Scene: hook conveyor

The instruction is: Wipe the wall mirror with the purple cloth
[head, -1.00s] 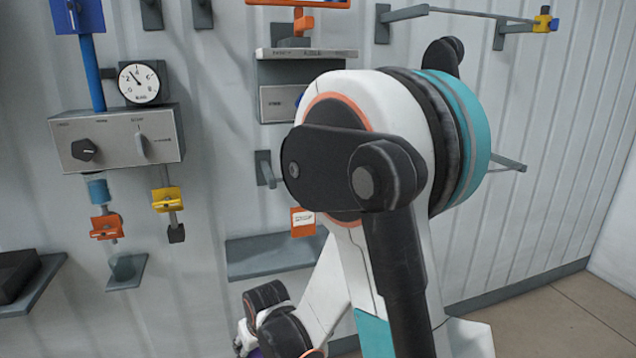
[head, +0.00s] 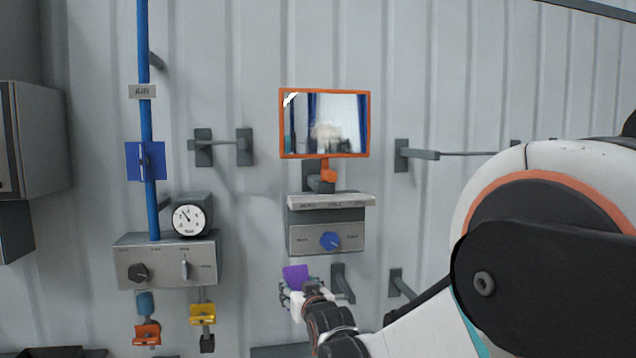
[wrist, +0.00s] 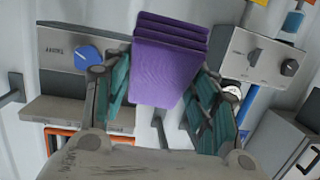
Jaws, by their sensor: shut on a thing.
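The wall mirror (head: 326,124) has an orange frame and hangs on the ribbed wall on an orange and grey bracket. My gripper (head: 297,285) is below it, under the panel with the blue knob. The purple cloth (head: 296,275) shows at the gripper's end. In the wrist view the folded purple cloth (wrist: 169,58) sits between the teal-padded fingers of my gripper (wrist: 160,95), which is shut on it. The cloth is apart from the mirror. Part of the orange mirror frame (wrist: 62,134) shows at the lower left of the wrist view.
A shelf (head: 330,201) and the blue-knob panel (head: 326,238) jut out between gripper and mirror. To the left are a blue pipe (head: 144,70), a gauge (head: 189,218) and a control box (head: 165,262). A rail on brackets (head: 402,155) is right of the mirror.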

